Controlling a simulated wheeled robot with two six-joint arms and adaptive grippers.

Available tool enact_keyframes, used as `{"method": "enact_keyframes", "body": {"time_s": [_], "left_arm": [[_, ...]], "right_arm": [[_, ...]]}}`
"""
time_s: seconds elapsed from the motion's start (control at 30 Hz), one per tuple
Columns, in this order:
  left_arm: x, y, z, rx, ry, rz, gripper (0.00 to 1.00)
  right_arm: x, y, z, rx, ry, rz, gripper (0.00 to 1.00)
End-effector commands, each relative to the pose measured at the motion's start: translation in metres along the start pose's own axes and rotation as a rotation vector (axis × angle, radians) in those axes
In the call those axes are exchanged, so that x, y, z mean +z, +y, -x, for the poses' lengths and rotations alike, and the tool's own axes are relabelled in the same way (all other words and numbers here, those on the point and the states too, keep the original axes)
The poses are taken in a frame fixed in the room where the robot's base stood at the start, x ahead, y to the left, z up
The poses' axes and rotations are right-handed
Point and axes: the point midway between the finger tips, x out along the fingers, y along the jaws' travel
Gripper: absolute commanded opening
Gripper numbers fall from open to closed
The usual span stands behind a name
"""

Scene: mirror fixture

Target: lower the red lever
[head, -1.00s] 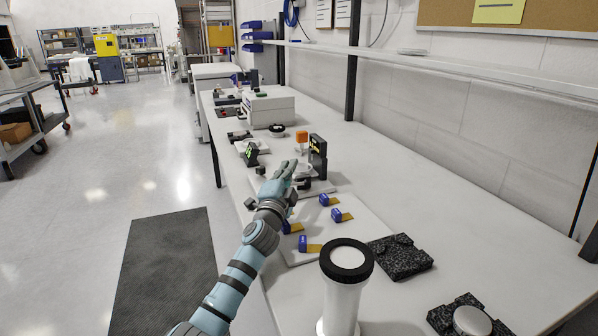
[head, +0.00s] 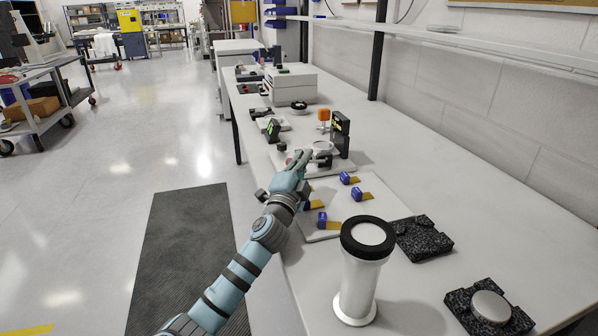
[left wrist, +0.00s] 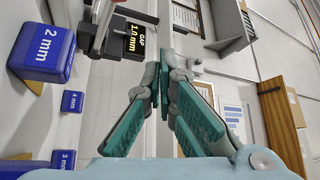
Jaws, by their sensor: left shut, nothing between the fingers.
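I cannot clearly pick out a red lever. A small orange block (head: 324,115) stands upright behind the fixture. The fixture has a black upright block (head: 341,130) and a pale base (head: 342,166). My right gripper is not in view.
Blue-and-yellow gauge pieces lie on a white board (head: 330,205); a "2 mm" blue block (left wrist: 42,48) shows in the wrist view. A white cylinder with a black rim (head: 359,285) and dark granite-like blocks (head: 424,240) stand nearer.

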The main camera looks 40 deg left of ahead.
Motion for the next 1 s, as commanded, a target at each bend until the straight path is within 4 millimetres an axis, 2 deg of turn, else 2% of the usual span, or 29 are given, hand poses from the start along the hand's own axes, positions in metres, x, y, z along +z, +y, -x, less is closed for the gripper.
{"method": "enact_keyframes", "body": {"time_s": [0.1, 0.2, 0.33, 0.5, 1.0], "left_arm": [[0.000, 0.000, 0.028, 0.001, 0.002, -0.003, 0.00], [0.000, 0.000, 0.048, 0.001, 0.001, -0.003, 0.00], [0.000, 0.000, 0.065, 0.000, 0.000, -0.002, 0.00], [0.000, -0.001, 0.071, -0.001, 0.000, -0.001, 0.00], [0.000, 0.000, 0.071, -0.001, 0.000, 0.000, 0.00]], "right_arm": [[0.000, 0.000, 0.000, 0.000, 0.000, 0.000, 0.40], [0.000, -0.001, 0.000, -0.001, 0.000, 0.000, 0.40], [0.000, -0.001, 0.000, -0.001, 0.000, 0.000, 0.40], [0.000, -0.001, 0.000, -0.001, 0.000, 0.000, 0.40], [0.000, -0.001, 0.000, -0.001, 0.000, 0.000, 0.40]]}}
